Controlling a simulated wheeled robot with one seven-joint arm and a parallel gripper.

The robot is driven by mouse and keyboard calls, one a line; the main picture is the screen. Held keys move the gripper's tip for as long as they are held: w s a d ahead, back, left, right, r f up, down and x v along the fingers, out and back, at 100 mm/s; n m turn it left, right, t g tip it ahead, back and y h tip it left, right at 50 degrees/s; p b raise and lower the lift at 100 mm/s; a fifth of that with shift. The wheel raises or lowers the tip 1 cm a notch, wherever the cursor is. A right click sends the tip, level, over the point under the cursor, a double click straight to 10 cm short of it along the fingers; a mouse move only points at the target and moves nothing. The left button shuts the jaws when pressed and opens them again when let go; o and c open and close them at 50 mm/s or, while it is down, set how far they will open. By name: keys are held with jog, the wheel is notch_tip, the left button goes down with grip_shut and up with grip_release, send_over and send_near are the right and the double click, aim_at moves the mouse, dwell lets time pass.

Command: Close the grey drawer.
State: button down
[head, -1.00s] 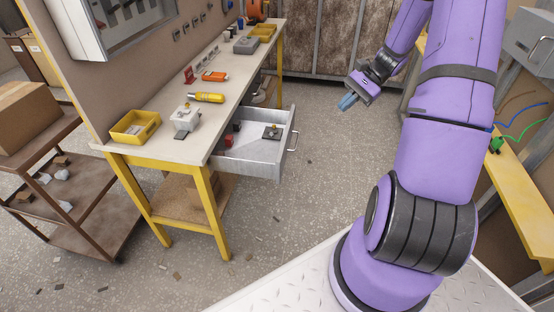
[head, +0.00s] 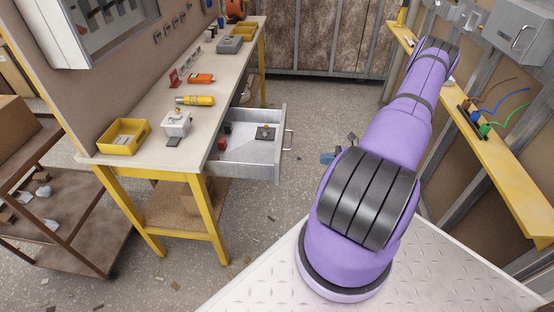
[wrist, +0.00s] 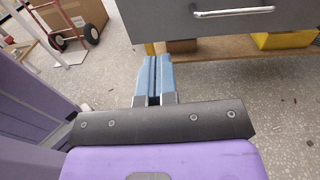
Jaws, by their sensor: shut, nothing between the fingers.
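The grey drawer (head: 252,170) stands pulled out of the workbench, its metal handle (head: 289,140) facing right. A red item (head: 221,144) and a dark piece with a yellow knob (head: 265,132) lie in it. In the wrist view the drawer front (wrist: 150,18) and its handle (wrist: 235,12) fill the top. My gripper (wrist: 153,60) has its blue fingers together and empty, pointing towards the area below the drawer front; I cannot tell whether they touch.
The workbench top (head: 150,148) bears a yellow bin (head: 123,136), a white device (head: 176,122) and a yellow tool (head: 196,100). A brown cart (head: 85,235) stands at left. A yellow shelf (head: 480,150) with wires runs along the right.

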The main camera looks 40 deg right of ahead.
jog(key=f+x, duration=0.1)
jog(key=x, duration=1.3)
jog(key=shift+w+m+t, duration=0.25)
jog(key=shift+m+t, duration=0.15)
send_over(217, 154)
jog(key=s+a, duration=0.2)
jog(key=s, duration=0.4)
jog(key=shift+d, duration=0.1)
jog(key=shift+w+a+r, duration=0.15)
jog(key=shift+w+a, duration=0.1)
jog(key=shift+w, duration=0.05)
jog(key=shift+a, duration=0.1)
